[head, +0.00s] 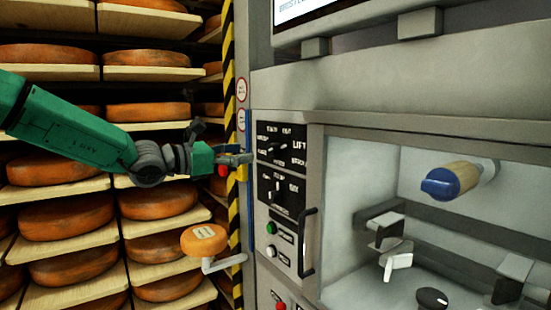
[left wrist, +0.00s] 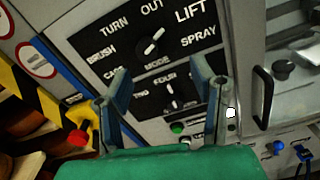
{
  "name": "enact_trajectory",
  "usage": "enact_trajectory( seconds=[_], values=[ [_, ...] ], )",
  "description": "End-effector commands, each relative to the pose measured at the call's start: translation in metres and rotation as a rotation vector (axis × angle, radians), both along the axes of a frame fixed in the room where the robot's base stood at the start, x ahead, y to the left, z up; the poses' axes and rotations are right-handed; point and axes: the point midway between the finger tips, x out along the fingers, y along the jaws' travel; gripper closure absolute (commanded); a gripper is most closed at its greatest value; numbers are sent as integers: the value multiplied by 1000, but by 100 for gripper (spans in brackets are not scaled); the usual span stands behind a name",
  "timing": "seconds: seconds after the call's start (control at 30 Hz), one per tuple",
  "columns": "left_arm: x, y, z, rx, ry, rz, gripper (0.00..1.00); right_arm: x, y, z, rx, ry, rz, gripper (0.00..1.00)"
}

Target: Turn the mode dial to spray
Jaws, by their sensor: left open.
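The mode dial (left wrist: 151,45) is a dark knob with a white pointer on a black panel (left wrist: 95,42). Around it are the words CAGE, BRUSH, TURN, OUT and SPRAY, with MODE below and a larger LIFT at upper right. The pointer tilts up and to the right; SPRAY is to the dial's right. In the head view the dial (head: 277,147) is small, on the machine's front. My left gripper (head: 246,158) is open and empty, just left of the panel. In the left wrist view its fingers (left wrist: 163,76) stand apart below the dial. My right gripper is out of view.
A second dial (left wrist: 172,103) sits directly below. Lower are a green button (left wrist: 177,127) and a vertical handle (head: 307,243). A red knob (left wrist: 78,138) is left of the panel. Shelves of cheese wheels (head: 67,217) fill the left; an open chamber is at right.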

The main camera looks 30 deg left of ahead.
Motion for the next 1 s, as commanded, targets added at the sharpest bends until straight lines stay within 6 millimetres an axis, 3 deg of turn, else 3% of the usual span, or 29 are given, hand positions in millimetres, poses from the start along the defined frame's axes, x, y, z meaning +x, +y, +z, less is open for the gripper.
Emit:
enact_trajectory(
  seconds=[0.03, 0.2, 0.5, 0.7, 1.0],
  values=[
    [5, 6, -8, -9, -6, 5, 49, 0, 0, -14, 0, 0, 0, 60],
    [36, 9, -16, -12, -1, 12, 49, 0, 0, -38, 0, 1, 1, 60],
    [84, -19, -4, -5, 0, 10, 49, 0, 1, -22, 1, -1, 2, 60],
    [105, -40, 1, 2, -1, 8, 49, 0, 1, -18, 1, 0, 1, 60],
    [112, -30, -5, -11, -3, 8, 49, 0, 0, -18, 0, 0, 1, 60]
  ],
)
